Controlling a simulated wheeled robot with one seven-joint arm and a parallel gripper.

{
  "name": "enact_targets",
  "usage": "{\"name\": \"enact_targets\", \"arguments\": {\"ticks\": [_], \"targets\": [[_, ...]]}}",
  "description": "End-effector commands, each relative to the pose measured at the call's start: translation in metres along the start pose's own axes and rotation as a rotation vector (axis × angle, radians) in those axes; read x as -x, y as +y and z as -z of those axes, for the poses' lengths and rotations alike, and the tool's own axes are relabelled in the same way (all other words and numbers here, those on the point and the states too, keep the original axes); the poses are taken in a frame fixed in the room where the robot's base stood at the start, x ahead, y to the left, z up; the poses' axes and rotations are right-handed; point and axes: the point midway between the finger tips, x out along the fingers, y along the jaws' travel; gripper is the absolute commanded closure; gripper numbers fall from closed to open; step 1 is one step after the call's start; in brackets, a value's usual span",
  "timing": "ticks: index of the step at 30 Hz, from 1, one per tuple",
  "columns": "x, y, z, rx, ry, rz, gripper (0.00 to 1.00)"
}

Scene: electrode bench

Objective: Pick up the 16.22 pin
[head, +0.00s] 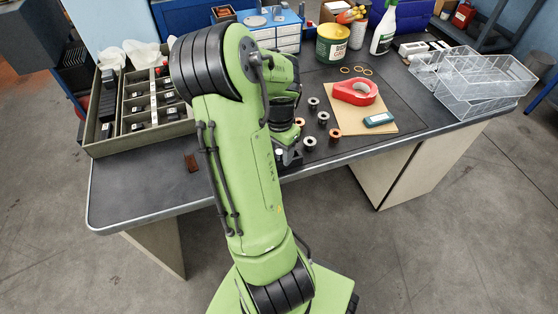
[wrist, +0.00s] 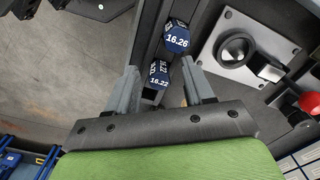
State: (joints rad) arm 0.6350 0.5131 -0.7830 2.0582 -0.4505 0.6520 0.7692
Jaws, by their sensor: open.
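The 16.22 pin (wrist: 159,73) shows in the wrist view as a small dark blue block with white "16.22" lettering. It lies between the two fingers of my gripper (wrist: 160,88), closer to the left finger. The fingers stand apart, and I cannot tell whether either touches the pin. A second blue block marked 16.26 (wrist: 177,38) sits just beyond it, up and to the right. In the head view my gripper (head: 289,157) is low at the bench, mostly hidden behind my arm, and the pin cannot be made out there.
In the wrist view a metal plate with a round knob (wrist: 235,48) lies right of the pins, with a red ball (wrist: 309,104) beyond. In the head view several spools (head: 309,142), red tape (head: 354,91) and a divided box (head: 138,100) share the bench (head: 240,190).

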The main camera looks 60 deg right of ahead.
Motion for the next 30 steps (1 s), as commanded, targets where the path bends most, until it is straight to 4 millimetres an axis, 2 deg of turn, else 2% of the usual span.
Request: {"name": "enact_targets", "arguments": {"ticks": [4,12,15,23,26,30], "targets": [[0.002,0.000,0.000,0.000,0.001,0.000,0.48],[0.002,0.000,0.000,0.001,0.001,0.000,0.89],[0.002,0.000,0.000,0.001,0.001,0.000,1.00],[0.004,0.000,0.000,0.001,0.001,0.001,1.00],[0.020,-0.001,0.001,0.002,0.002,0.003,1.00],[0.059,-0.001,0.001,0.002,0.004,0.006,1.00]]}}
